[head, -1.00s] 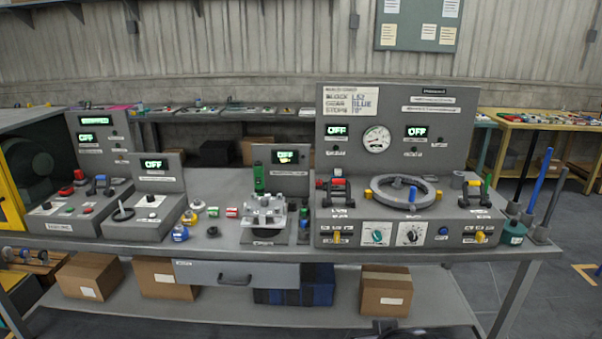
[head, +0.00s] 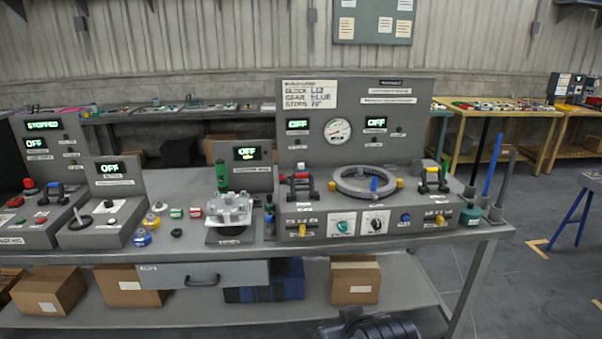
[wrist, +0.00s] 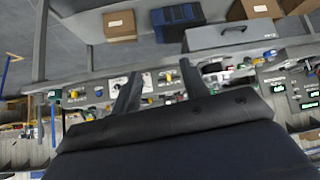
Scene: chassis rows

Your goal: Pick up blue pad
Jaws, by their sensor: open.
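I cannot make out for certain which thing is the blue pad. A small blue piece (head: 374,184) stands inside the grey ring (head: 338,190) on the main panel's deck. A blue-topped round item (head: 142,238) lies on the bench left of the clamp-like metal fixture (head: 229,212). A blue and black bundle (head: 262,293) sits on the lower shelf; it also shows in the wrist view (wrist: 178,15). My gripper (wrist: 160,70) is open, its two fingers apart with nothing between them. It is clear of the bench, which appears upside down beyond it.
The grey bench (head: 400,244) carries several control panels. A drawer (head: 205,275) and cardboard boxes (head: 355,281) are below. Blue and grey rods (head: 492,165) stand at the bench's right end. A yellow table (head: 480,128) is behind.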

